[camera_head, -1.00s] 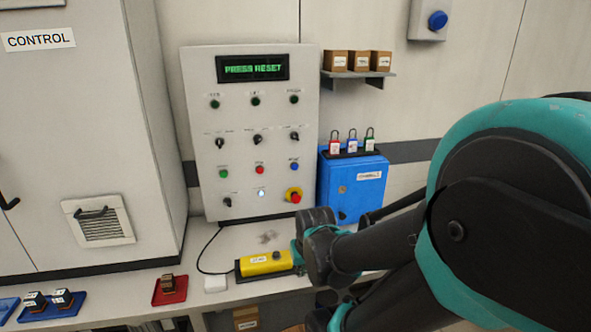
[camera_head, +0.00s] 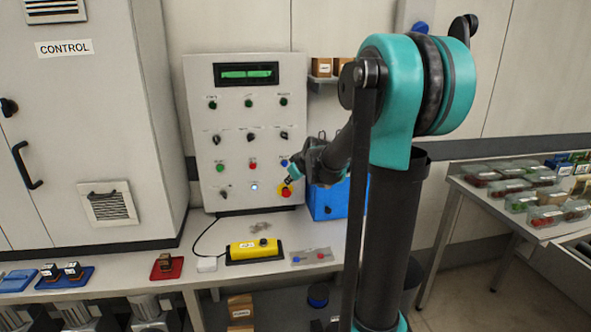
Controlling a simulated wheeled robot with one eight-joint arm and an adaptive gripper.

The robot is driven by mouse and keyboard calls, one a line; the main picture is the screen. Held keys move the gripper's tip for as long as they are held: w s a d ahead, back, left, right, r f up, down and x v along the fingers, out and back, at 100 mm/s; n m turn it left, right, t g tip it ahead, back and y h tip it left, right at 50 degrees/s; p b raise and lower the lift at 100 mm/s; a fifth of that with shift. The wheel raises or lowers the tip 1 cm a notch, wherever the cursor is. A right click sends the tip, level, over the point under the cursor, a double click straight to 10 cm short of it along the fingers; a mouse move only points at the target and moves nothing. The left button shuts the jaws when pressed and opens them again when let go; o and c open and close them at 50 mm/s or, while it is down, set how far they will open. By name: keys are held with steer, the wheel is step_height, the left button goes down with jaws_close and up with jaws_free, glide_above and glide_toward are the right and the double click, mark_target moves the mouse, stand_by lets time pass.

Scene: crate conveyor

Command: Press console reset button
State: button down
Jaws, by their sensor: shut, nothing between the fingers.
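The grey console (camera_head: 199,100) stands upright on the table against the wall. Its display (camera_head: 246,73) shows green bars that I cannot read. Green, red and blue buttons sit in a row on its face; the blue button (camera_head: 284,163) is at the right. A white lit button (camera_head: 254,187) glows in the bottom row, left of the red and yellow emergency stop (camera_head: 286,191). Button labels are too small to read. My gripper (camera_head: 291,175) is shut and empty, in front of the panel's lower right, close to the blue button and emergency stop. I cannot tell whether it touches.
A yellow control box (camera_head: 254,249) and a small grey plate with buttons (camera_head: 311,256) lie on the table below. A blue lock box (camera_head: 325,207) stands right of the console, partly behind my arm. A side table (camera_head: 452,170) with clear containers is at the right.

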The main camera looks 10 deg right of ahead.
mark_target(285, 164)
steer(key=shift+w+d+r, duration=0.35)
steer(key=shift+w+r, duration=0.05)
steer(key=shift+w, duration=0.25)
steer(key=w, duration=0.8)
steer(key=shift+w, duration=0.4)
steer(key=shift+w, duration=0.1)
stand_by(1.0)
steer(key=shift+w, duration=0.3)
steer(key=shift+w, duration=0.45)
stand_by(0.7)
steer(key=shift+s, duration=0.85)
